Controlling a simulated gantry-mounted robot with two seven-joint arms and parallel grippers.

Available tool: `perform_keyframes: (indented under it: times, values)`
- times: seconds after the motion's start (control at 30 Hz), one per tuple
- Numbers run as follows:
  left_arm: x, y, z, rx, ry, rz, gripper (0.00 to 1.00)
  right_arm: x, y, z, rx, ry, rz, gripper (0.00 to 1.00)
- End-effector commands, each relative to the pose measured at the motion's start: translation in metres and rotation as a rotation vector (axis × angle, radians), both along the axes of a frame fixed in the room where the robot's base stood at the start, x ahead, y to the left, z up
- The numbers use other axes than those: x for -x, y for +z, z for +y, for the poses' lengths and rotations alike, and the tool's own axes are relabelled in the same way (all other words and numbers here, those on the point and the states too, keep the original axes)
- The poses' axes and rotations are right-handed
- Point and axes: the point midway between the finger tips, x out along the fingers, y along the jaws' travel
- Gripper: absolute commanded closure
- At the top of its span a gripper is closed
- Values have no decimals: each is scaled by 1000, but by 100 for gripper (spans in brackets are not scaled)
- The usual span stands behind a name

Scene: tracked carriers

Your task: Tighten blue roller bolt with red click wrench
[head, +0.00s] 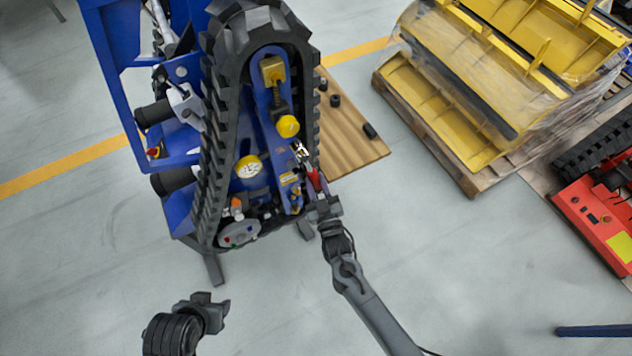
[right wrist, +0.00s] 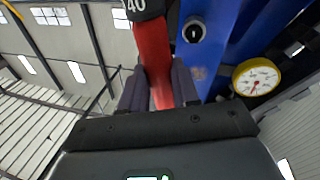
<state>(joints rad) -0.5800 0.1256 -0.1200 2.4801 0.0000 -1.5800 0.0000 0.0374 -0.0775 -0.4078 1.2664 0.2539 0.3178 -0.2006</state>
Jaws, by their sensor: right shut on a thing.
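My right gripper (head: 320,200) is shut on the red handle of the click wrench (head: 315,180), beside the blue track frame (head: 262,110). The wrench's metal head (head: 300,150) points up the picture, close against the frame; I cannot tell whether it touches a bolt.
A black rubber track (head: 215,150) loops around the frame. A yellow-rimmed gauge (head: 248,167) sits left of the wrench. A wooden board (head: 350,150) with small black parts lies behind it. A pallet of yellow parts (head: 440,110) and a red machine (head: 595,220) stand right.

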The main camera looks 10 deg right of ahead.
Motion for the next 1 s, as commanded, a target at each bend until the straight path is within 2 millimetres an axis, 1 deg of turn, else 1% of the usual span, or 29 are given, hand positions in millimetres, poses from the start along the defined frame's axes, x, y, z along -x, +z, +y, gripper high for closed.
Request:
perform_keyframes:
  times: [0.13,0.27,0.5,0.7,1.0]
  values:
    - [0,1,0,-2,-1,0,51,0,2,0,-1,0,-3,100]
    - [0,5,0,-2,-2,0,51,5,2,-2,0,-1,-2,100]
    - [0,19,-1,2,1,0,51,23,3,-9,0,0,-1,100]
    - [0,26,-2,11,7,1,51,35,2,-14,-1,-1,-1,100]
    - [0,26,-3,11,7,0,51,37,1,-15,-2,0,-3,100]
